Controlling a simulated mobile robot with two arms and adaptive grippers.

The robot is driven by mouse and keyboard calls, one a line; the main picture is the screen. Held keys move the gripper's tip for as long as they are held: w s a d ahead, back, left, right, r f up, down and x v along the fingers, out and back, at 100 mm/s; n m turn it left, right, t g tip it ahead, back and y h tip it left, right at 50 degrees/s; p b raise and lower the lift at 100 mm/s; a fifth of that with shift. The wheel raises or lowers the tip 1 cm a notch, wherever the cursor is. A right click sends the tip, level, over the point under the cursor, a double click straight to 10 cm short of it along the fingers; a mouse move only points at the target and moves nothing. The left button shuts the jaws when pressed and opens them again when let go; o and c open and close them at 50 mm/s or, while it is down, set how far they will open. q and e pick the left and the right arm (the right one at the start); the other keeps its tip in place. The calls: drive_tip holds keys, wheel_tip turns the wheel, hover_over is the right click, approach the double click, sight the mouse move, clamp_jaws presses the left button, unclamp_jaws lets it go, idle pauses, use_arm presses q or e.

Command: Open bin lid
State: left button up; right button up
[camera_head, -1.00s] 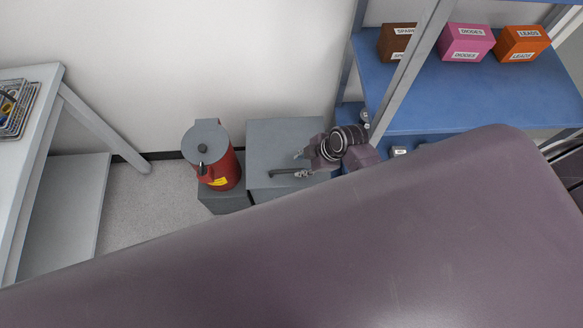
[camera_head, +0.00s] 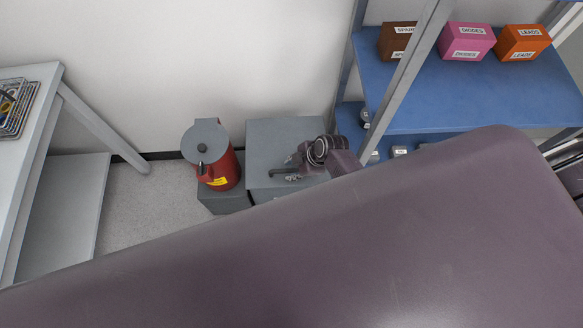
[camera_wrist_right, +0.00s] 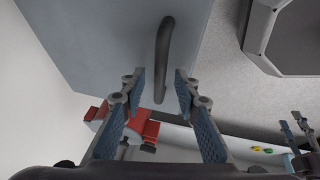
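A red can (camera_head: 222,172) with a grey lid (camera_head: 207,140) and dark knob stands upright against the wall, its lid down. Beside it is a grey box (camera_head: 285,130) with a dark bar handle (camera_wrist_right: 162,60) on its flat top; I cannot tell which of the two is the bin. My right gripper (camera_head: 292,168) is over the box top at the handle. My left gripper (camera_wrist_right: 294,130) shows small at the right edge there.
A blue shelf (camera_head: 470,85) with brown (camera_head: 393,45), pink (camera_head: 465,42) and orange (camera_head: 522,43) boxes stands at the right. A white table (camera_head: 30,110) with a wire basket (camera_head: 18,108) is at the left. Bare floor (camera_head: 145,205) lies between the table and the can.

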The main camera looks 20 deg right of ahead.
clamp_jaws()
drive_tip(key=shift+w+r, duration=0.1)
idle(0.3)
